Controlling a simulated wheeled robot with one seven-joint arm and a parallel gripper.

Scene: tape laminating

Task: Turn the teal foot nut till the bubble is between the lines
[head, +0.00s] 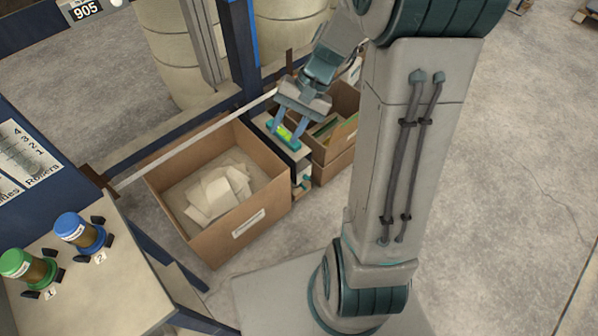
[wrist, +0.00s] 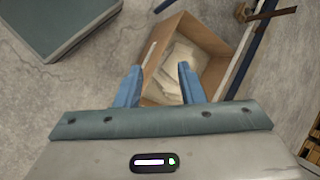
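My gripper (head: 286,134) is low at the upper middle of the head view, in front of the narrow pale unit (head: 297,158) between the cartons. Its two blue fingers stand apart with nothing held; the wrist view shows the open gripper (wrist: 160,70) too. A bright yellow-green level vial (head: 284,130) on a teal bar shows between the fingers in the head view. Its bubble and lines are too small to read. A small teal piece (head: 304,188) shows at the unit's bottom; I cannot tell whether it is the foot nut. No nut or vial shows in the wrist view.
A large open carton (head: 262,222) with pale sheets stands left of the unit. It also shows in the wrist view (wrist: 212,43). Another carton (head: 345,133) stands close on the right. A blue post (head: 241,50) rises behind. Concrete floor (head: 490,170) is clear at right.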

